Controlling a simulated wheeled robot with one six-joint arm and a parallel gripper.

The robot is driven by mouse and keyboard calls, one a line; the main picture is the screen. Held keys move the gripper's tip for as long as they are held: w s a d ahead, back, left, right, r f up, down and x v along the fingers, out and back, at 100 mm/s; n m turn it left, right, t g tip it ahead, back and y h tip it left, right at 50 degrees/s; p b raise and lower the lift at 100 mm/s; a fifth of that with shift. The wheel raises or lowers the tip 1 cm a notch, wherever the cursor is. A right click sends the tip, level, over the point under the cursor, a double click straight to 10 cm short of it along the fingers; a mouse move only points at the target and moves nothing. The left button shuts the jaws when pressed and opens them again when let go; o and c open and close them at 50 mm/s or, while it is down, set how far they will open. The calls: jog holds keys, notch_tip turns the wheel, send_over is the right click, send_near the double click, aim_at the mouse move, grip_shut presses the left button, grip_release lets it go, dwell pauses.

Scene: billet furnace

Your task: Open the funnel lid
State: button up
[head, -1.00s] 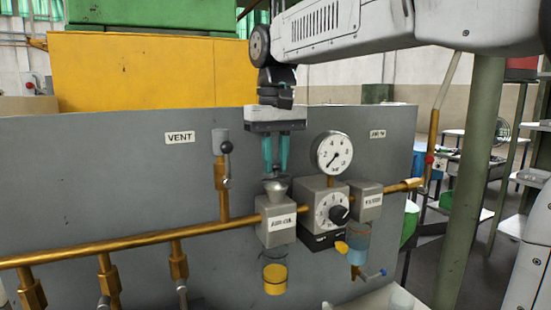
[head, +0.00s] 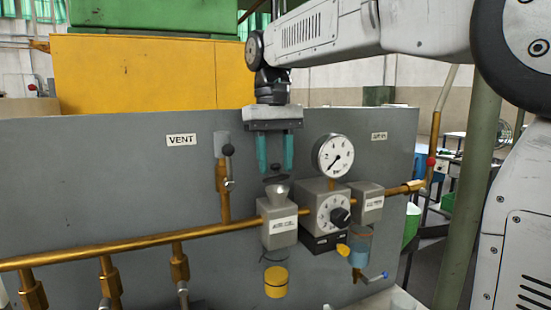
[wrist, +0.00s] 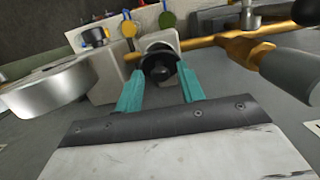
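The funnel lid (head: 277,179) is a small dark disc at the mouth of the metal funnel (head: 277,194), on top of a labelled grey block (head: 279,228). I cannot tell whether the lid touches the rim. In the wrist view, the black lid (wrist: 160,68) has a round knob and hides most of the funnel mouth. My gripper (head: 276,170) points down just above the lid, its two teal fingers apart. In the wrist view my gripper (wrist: 157,76) is open, with the lid between and just beyond the fingertips. I see no finger contact with the knob.
A pressure gauge (head: 334,154) and a dial block (head: 324,213) stand close right of the funnel. A valve with a dark handle (head: 228,164) stands to the left. A brass pipe (head: 142,241) crosses the grey panel. The panel above the pipe, far left, is clear.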

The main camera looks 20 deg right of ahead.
notch_tip(320, 180, up, 8)
jog(key=w, duration=0.1)
jog(key=shift+f, duration=0.15)
